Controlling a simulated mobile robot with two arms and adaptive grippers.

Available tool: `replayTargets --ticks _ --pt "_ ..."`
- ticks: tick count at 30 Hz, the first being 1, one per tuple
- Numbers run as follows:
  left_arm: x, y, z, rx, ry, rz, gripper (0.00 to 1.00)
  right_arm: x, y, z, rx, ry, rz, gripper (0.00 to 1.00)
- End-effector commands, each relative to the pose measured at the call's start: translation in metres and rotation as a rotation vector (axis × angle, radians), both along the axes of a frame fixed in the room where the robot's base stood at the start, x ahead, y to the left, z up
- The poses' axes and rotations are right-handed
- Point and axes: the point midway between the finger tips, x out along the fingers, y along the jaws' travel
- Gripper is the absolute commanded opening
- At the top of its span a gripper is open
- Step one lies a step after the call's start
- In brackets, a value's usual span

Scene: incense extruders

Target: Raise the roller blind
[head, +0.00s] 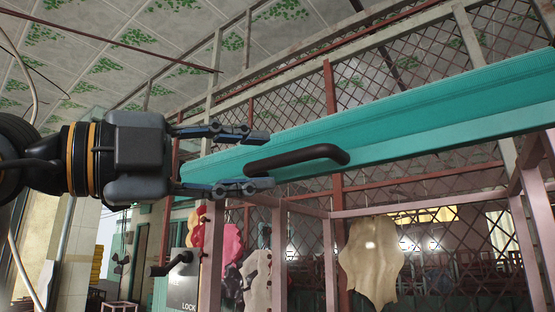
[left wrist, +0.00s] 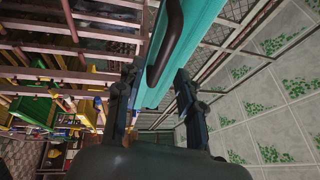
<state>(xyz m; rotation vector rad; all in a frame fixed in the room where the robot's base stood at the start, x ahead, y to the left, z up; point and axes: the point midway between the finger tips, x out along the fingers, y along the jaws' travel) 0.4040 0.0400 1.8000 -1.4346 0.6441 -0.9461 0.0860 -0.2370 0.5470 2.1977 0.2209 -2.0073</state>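The teal roller blind (head: 400,125) runs as a long slanted band across the head view, rolled up or edge-on; I cannot tell which. A dark curved handle (head: 305,155) is fixed on its front. My left gripper (head: 260,161) comes in from the left and is open, one finger above and one below the handle's left end. In the left wrist view, the handle (left wrist: 166,42) reaches down between the tips of my open left gripper (left wrist: 157,80), beside the teal blind (left wrist: 195,35). Contact is not clear. My right gripper is not in view.
A grey box marked LOCK (head: 183,292) with a dark crank (head: 172,263) stands below. Pink posts (head: 278,260) and lattice fencing (head: 440,180) stand behind. A cream hide-like sheet (head: 372,262) hangs at lower right. Shelves with colored bins (left wrist: 35,108) show in the left wrist view.

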Motion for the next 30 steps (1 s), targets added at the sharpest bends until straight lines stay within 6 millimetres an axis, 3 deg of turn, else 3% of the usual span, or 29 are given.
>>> replayTargets --ticks 6,12,30 --pt "-0.022 0.039 -0.008 -0.001 0.001 0.003 0.37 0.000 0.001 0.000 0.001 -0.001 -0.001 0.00" --pt "-0.034 0.056 -0.011 -0.001 0.000 0.000 0.37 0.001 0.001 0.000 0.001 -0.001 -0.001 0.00" --pt "-0.036 0.059 -0.012 0.000 0.001 -0.001 0.37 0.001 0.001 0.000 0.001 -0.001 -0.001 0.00"
